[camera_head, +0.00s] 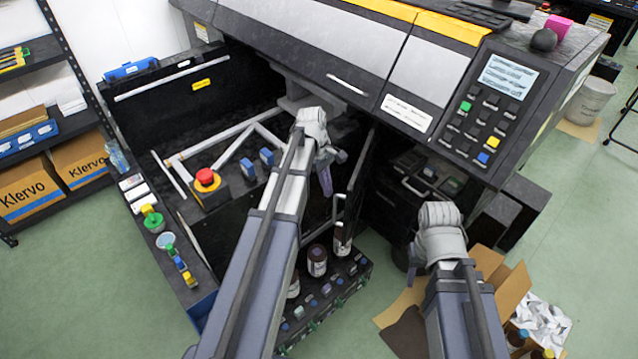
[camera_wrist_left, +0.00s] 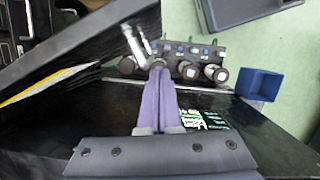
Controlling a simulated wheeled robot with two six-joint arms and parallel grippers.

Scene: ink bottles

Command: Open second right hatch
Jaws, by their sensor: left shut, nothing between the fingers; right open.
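In the head view a dark hatch panel (camera_head: 358,185) on the machine front stands swung outward at an angle, with a thin metal handle (camera_head: 338,208) on its left side. I cannot tell for certain which hatch it is. My left gripper (camera_head: 326,183) is left of this panel, its purple fingers shut and empty, pointing down. In the left wrist view my left gripper (camera_wrist_left: 158,68) has its fingertips close to a silver bar (camera_wrist_left: 135,45); contact is unclear. My right gripper (camera_head: 415,270) is below the machine's right part; its fingers are mostly hidden.
A bottle rack (camera_head: 325,300) with dark bottles stands on the floor beneath my left arm. A compartment with a handle (camera_head: 412,187) lies right of the panel. The control panel (camera_head: 490,105) overhangs it. An open cardboard box (camera_head: 512,290) is at the lower right.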

